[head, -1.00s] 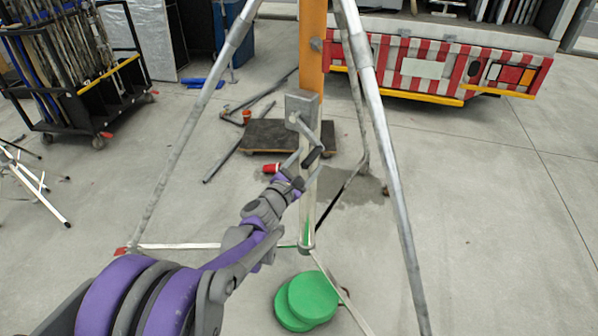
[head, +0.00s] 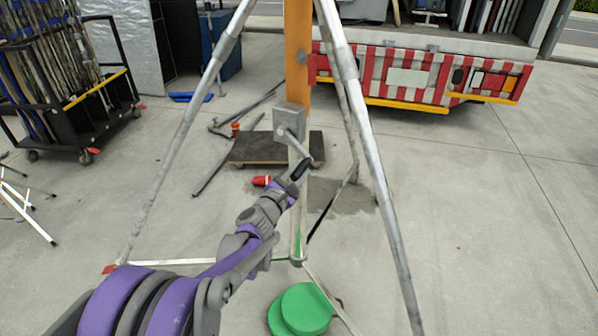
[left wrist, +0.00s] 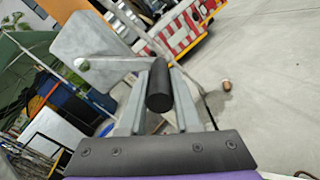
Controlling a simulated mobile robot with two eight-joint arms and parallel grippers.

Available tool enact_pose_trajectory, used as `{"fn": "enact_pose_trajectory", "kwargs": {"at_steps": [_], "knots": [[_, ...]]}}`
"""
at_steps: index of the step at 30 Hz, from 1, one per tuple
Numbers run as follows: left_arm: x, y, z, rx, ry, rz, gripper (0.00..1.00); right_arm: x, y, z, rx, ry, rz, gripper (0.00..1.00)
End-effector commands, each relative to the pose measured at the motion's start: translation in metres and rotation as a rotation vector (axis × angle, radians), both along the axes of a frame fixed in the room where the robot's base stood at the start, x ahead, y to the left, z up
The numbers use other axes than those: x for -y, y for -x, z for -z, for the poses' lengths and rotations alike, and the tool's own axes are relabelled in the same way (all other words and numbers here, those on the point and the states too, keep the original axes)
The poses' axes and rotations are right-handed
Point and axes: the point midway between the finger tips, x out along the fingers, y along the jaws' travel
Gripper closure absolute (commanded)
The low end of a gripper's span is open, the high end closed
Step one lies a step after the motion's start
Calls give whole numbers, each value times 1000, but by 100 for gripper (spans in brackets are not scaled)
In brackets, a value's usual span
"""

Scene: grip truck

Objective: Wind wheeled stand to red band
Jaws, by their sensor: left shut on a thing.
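The stand has silver legs (head: 361,120) spread around an upright orange mast (head: 298,55) with a pale lower tube. A grey winch box (head: 291,117) with a bent crank sits on the mast. My left gripper (head: 299,172) is at the crank's outer end, shut on its black handle grip. In the left wrist view the black crank handle (left wrist: 159,84) lies between the fingers, with the grey winch plate (left wrist: 92,52) behind. I cannot make out a red band on the mast. My right gripper is not in view.
A dark wheeled dolly (head: 250,150) and loose poles lie behind the stand. Green discs (head: 303,310) lie on the floor in front. A black cart of poles (head: 100,100) stands at left. A red-and-white striped truck (head: 420,75) is behind. The floor at right is clear.

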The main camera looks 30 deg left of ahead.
Motion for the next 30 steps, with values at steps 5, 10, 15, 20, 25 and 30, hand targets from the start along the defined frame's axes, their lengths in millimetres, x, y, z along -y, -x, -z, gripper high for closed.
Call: {"fn": "enact_pose_trajectory", "kwargs": {"at_steps": [5, 10, 15, 20, 25, 30], "knots": [[-3, 0, 3, 0, -1, -1, 100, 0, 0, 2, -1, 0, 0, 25], [-25, 1, 20, -2, -1, -6, 100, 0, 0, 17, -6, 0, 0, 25], [-43, 1, 31, -1, 0, -7, 100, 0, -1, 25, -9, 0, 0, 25], [-60, 1, 34, 0, 0, -10, 100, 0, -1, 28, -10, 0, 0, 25], [-85, 1, 39, 0, 2, -9, 100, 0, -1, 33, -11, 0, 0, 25], [-98, 1, 36, 2, 3, -8, 100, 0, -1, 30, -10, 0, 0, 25]]}}
